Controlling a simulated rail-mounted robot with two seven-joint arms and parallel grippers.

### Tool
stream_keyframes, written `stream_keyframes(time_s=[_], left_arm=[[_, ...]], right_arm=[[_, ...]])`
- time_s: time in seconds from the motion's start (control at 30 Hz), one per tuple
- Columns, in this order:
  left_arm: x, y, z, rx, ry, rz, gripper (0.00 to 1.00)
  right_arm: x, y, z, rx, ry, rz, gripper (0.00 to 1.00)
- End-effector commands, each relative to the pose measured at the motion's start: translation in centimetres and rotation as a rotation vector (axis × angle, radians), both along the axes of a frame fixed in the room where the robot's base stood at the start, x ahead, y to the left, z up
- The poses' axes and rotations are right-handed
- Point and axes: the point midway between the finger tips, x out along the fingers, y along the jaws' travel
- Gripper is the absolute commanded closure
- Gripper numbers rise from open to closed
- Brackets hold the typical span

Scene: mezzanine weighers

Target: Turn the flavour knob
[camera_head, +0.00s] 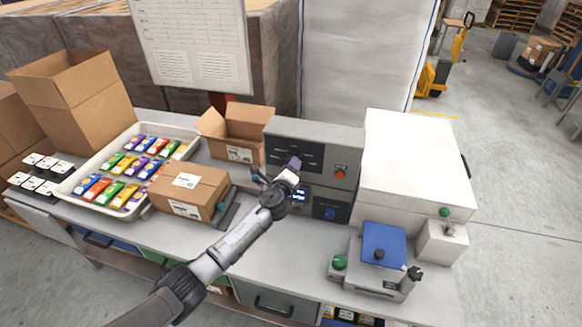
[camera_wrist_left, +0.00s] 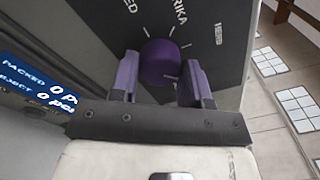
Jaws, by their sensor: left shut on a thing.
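The flavour knob (camera_wrist_left: 160,62) is a round purple knob on a dark dial panel, with white tick marks and partly readable flavour words around it, including one ending in "RIKA". My left gripper (camera_wrist_left: 158,78) has purple fingers on either side of the knob and is shut on it. In the head view my left gripper (camera_head: 292,168) reaches the front of the grey control box (camera_head: 345,133) and hides the knob. The knob's pointer position cannot be told. My right gripper is not in view.
A red button (camera_head: 340,172) and a blue knob (camera_head: 330,213) are on the same box. Left stand a closed carton (camera_head: 190,190), an open carton (camera_head: 238,140) and a white tray (camera_head: 75,180) of coloured packets. Right is a blue-topped scale (camera_head: 378,245).

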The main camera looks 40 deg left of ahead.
Motion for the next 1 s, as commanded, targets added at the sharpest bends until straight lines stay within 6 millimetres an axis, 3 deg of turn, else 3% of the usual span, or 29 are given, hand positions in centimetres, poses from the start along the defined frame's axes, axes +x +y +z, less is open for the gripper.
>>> stream_keyframes(time_s=[0.23, 0.27, 0.5, 0.83, 1.0], left_arm=[[0.0, 0.0, 0.0, 0.000, -0.001, 0.001, 0.81], [0.0, 0.0, 0.0, 0.000, -0.001, 0.001, 0.54], [0.0, 0.0, 0.0, -0.001, 0.000, 0.000, 0.32], [-0.3, -0.1, 0.0, -0.001, 0.000, 0.000, 0.32], [-2.1, -0.8, 0.0, 0.001, 0.001, -0.001, 0.32]], right_arm=[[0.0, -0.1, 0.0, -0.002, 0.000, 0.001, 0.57], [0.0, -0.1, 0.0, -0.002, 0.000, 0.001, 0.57], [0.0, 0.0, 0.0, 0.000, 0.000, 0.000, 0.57], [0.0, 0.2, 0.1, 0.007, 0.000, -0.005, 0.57], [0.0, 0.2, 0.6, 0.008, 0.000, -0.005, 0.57]])
